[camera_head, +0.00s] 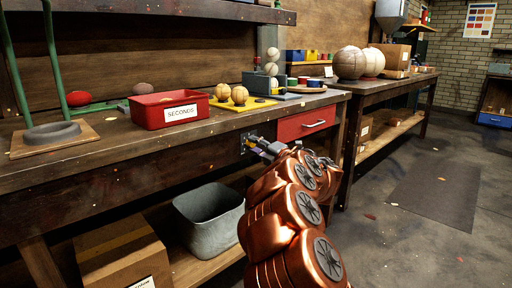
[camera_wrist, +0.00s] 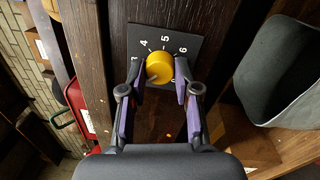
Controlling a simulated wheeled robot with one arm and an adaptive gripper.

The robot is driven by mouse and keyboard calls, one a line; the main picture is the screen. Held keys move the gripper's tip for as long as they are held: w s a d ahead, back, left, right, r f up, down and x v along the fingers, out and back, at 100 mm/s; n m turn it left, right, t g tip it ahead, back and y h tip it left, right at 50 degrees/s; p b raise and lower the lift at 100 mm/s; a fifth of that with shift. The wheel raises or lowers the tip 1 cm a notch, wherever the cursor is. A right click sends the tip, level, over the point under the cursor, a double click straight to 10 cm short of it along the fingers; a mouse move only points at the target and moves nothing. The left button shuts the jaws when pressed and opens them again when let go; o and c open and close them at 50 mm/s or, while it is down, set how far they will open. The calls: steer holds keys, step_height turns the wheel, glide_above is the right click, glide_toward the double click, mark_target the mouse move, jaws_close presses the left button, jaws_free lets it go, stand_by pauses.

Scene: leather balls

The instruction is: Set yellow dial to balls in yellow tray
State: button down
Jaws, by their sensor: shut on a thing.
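The yellow dial (camera_wrist: 159,67) sits on a black plate (camera_wrist: 190,39) on the bench front. The digits 4, 5 and 6 read clearly around it; another at the left is partly hidden. I cannot tell exactly where its pointer stands. My gripper (camera_wrist: 160,75) is shut on the dial, one finger on each side. In the head view my gripper (camera_head: 260,146) reaches the bench front left of the red drawer.
A red SECONDS bin (camera_head: 150,114) stands left of the tray. A red drawer (camera_head: 300,124) is right of my gripper. A grey tub (camera_head: 209,215) and a cardboard box (camera_head: 122,255) sit below the bench. Large balls (camera_head: 350,63) rest on the far bench.

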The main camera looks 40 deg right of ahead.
steer(key=c, duration=0.8)
jaws_free()
steer(key=shift+s, duration=0.1)
steer(key=s, duration=1.1)
steer(key=shift+s+a+f, duration=0.15)
steer(key=shift+s+f, duration=0.25)
